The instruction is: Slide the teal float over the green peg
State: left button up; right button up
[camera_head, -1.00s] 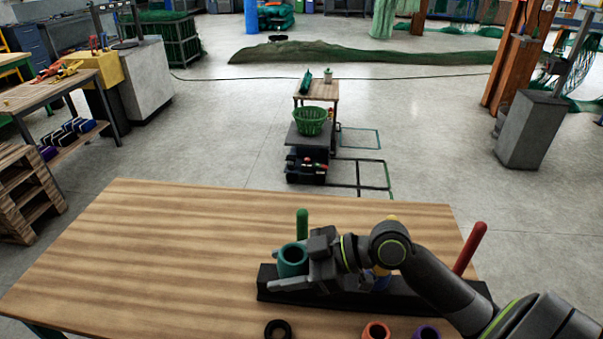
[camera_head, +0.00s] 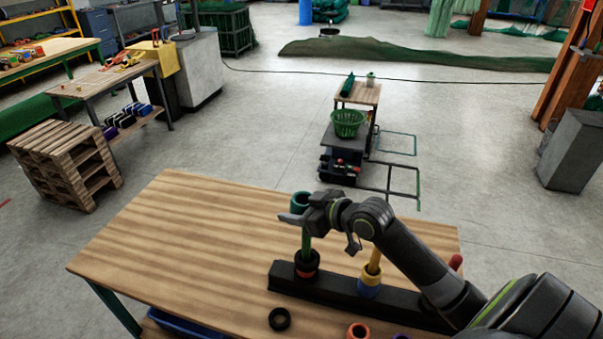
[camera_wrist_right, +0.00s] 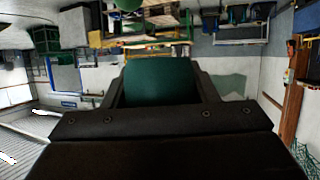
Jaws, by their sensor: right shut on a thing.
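The teal float (camera_head: 300,199) is a short hollow cylinder held by my right gripper (camera_head: 297,214). It also fills the space between the fingers in the right wrist view (camera_wrist_right: 160,82). The green peg (camera_head: 306,244) stands upright at the left end of a black base (camera_head: 335,290), with black and red rings around its foot. The float shows above the peg in the head view. The gripper hides the peg's top, so I cannot tell whether the tip is inside the float. My left gripper is not in view.
A red peg (camera_head: 455,262) is mostly behind my arm. A black ring (camera_head: 279,319) and an orange ring (camera_head: 358,331) lie in front. The table's left side (camera_head: 190,240) is clear.

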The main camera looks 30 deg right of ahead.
aim_at(304, 196)
jog(key=shift+w+d+r+m+h+p, duration=0.3)
jog(key=shift+w+d+r+p, duration=0.1)
jog(key=shift+d+r, duration=0.15)
jog(key=shift+w+d+r+m+h+p, duration=0.25)
jog(key=shift+d+r+h+p, duration=0.1)
jog(key=shift+d+r, duration=0.15)
jog(key=shift+f+b, duration=0.8)
jog(key=shift+b, duration=0.05)
pick_arm(q)
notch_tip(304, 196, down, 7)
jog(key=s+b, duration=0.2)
jog(key=b, duration=0.5)
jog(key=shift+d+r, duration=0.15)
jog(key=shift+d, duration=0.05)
pick_arm(e)
notch_tip(304, 196, down, 9)
jog(key=o, duration=1)
jog(key=shift+o, duration=0.2)
